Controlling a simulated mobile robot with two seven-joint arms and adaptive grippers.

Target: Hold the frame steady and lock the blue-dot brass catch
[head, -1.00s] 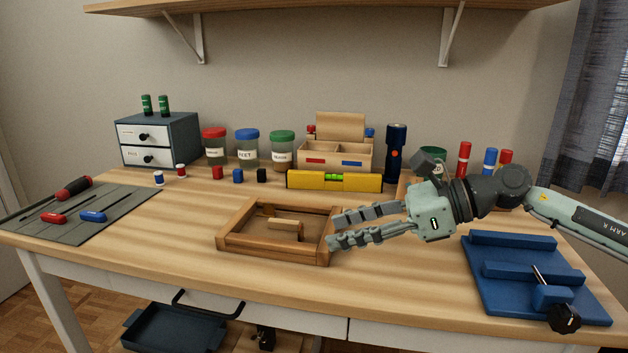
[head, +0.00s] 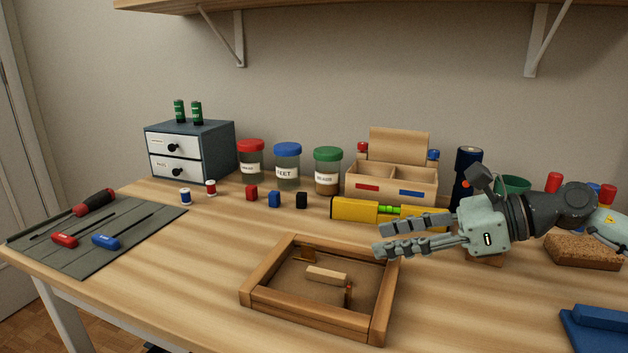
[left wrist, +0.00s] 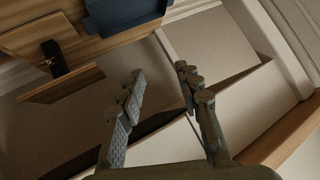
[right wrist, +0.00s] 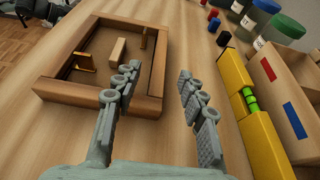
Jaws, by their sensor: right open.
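The wooden frame (head: 265,310) lies flat on the desk, with a pale wood block (head: 328,275) inside it. A brass catch (head: 307,255) is at its back side; a second small upright catch (head: 348,293) near the block carries a reddish dot. I cannot make out a blue dot. Both catches show in the right wrist view (right wrist: 85,62). My right gripper (head: 381,238) is open and empty, its tips at the frame's back right corner; I cannot tell whether they touch. My left gripper (left wrist: 158,72) is open and empty, outside the head view.
A yellow level (head: 358,209) lies behind the right gripper, before a wooden box (head: 385,185). Jars, small blocks and a drawer unit (head: 215,150) stand at the back. A grey mat (head: 150,222) with screwdrivers lies left.

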